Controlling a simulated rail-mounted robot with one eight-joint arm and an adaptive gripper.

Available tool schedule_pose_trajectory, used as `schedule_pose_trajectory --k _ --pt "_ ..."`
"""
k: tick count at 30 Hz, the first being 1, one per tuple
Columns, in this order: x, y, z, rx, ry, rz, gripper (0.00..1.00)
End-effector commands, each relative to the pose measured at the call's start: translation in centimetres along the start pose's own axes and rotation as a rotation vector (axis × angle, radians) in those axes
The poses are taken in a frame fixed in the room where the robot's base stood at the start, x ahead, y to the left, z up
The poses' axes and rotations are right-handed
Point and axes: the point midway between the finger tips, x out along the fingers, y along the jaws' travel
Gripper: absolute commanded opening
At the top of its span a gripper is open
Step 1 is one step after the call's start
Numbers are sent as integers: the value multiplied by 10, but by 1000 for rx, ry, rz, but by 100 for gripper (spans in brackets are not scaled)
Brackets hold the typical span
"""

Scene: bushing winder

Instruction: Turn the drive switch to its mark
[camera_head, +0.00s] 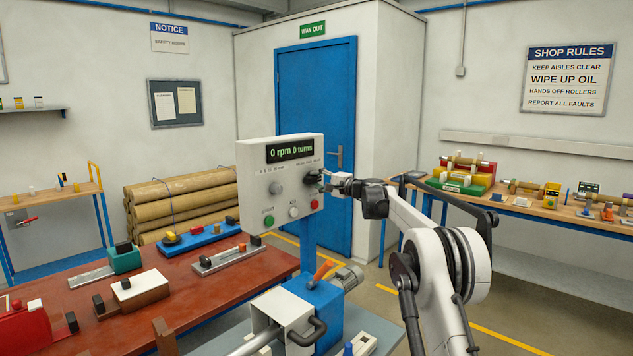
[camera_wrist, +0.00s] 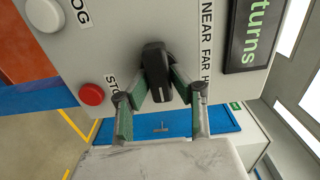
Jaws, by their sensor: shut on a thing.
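A black switch knob (camera_head: 312,180) sits on the right part of the grey control panel (camera_head: 252,164). In the wrist view the knob (camera_wrist: 157,66) points roughly up and down the picture, beside the words NEAR and FAR and a cut-off H. My gripper (camera_head: 327,181) reaches the panel from the right. In the wrist view my gripper (camera_wrist: 160,90) is shut on the knob, one finger on each side. The panel display (camera_head: 291,152) reads 0 rpm 0 turns.
A red button (camera_wrist: 91,94) and a white button (camera_wrist: 45,14) are close to the knob. A green button (camera_head: 269,221) is lower left on the panel. The red-brown table (camera_head: 190,292) with several fixtures lies left of the panel. A workbench (camera_head: 520,206) stands at right.

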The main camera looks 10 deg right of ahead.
Motion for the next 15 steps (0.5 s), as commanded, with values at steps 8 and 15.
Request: schedule_pose_trajectory --k 8,15 --pt "0 0 0 13 0 0 0" --pt "0 0 0 13 0 0 25"
